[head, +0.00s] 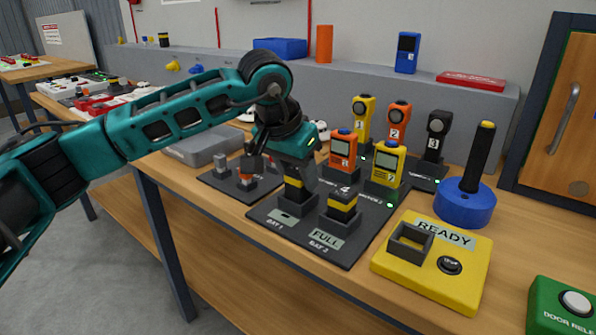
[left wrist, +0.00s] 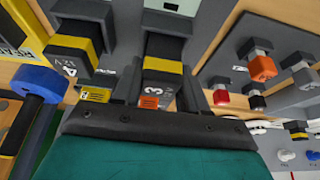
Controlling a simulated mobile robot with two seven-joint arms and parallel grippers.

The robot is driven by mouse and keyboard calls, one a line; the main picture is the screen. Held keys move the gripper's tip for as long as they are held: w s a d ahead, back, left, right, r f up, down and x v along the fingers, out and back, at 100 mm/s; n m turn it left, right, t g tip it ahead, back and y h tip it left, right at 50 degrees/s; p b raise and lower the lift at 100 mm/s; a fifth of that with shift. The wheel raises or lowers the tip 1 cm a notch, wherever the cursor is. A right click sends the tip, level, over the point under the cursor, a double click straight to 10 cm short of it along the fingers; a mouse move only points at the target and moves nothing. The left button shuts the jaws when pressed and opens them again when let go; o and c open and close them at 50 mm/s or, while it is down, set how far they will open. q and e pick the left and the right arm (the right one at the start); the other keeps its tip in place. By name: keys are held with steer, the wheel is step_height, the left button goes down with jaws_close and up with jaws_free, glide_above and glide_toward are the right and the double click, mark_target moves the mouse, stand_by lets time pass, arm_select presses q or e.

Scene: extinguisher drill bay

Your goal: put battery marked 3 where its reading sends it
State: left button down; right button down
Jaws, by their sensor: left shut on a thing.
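My left gripper (head: 293,168) points down over the BAY 1 side of the dark charger plate (head: 262,217). It is shut on the battery marked 3 (head: 293,184), a black block with a yellow band. The battery is upright at the BAY 1 socket; whether it is fully seated I cannot tell. The BAY 1 display (head: 287,215) has no word I can read. Battery 4 (head: 342,202) stands in BAY 2, whose display (head: 326,238) reads FULL. My right gripper is out of view.
A yellow tester (head: 430,285) with an empty square socket reads READY. A blue-based black post (head: 466,205), a green door-release box (head: 562,308) and several yellow and orange handheld devices (head: 386,168) stand nearby.

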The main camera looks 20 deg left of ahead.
arm_select(q)
steer(key=shift+f+b, duration=0.35)
steer(key=shift+f, duration=0.15)
stand_by(0.3)
steer(key=shift+c, duration=1)
jaws_free()
steer(key=shift+r+p, duration=2.6)
steer(key=shift+r, duration=0.95)
